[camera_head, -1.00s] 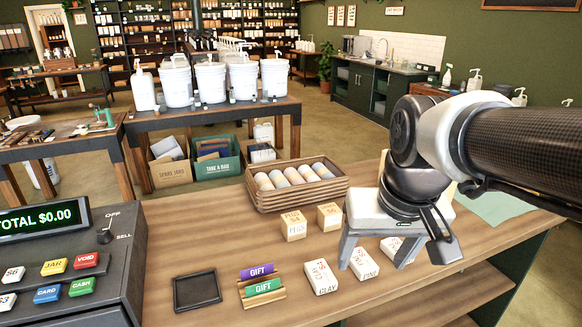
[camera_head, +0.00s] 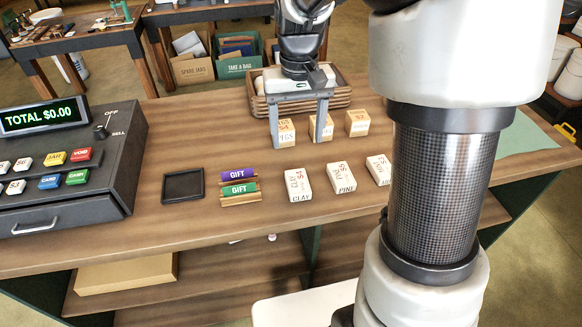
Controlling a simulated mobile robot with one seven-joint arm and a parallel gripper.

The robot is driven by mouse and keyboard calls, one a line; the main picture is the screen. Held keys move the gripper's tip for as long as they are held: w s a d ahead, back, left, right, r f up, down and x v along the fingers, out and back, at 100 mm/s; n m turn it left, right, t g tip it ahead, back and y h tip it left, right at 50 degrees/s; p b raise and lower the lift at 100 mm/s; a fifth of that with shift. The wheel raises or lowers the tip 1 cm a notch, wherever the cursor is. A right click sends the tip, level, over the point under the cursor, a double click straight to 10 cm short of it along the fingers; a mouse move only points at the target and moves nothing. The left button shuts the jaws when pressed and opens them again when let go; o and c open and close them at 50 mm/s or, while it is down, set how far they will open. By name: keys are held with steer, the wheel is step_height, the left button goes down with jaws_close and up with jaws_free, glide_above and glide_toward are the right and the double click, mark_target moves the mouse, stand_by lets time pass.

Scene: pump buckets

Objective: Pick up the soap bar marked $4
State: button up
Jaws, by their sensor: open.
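Three white soap bars lie in a row near the counter's front. The left bar (camera_head: 298,187), labelled CLAY, has a red mark that looks like $4. The middle bar (camera_head: 341,178) is labelled PINE, with a red mark that looks like $5. The right bar (camera_head: 378,170) is partly hidden by my arm and its mark is unclear. My gripper (camera_head: 297,142) is open and empty, pointing down behind the bars. Its fingers appear either side of the left wooden block (camera_head: 284,132); I cannot tell its exact height.
Two more blocks stand right of it, the middle one (camera_head: 321,127) partly behind a finger and the right one (camera_head: 357,122) clear. A wooden crate (camera_head: 258,108) is behind. The till (camera_head: 70,160), black tray (camera_head: 183,186) and gift-card holder (camera_head: 240,197) stand left.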

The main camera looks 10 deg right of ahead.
glide_above(298, 181)
steer(key=f, duration=1)
steer(key=shift+s+a+b, duration=0.25)
steer(key=shift+b, duration=0.1)
steer(key=shift+w+d+f, duration=0.1)
steer(key=shift+f, duration=1.3)
steer(key=shift+w+d+f, duration=0.1)
steer(key=shift+f, duration=1.3)
steer(key=c, duration=1.2)
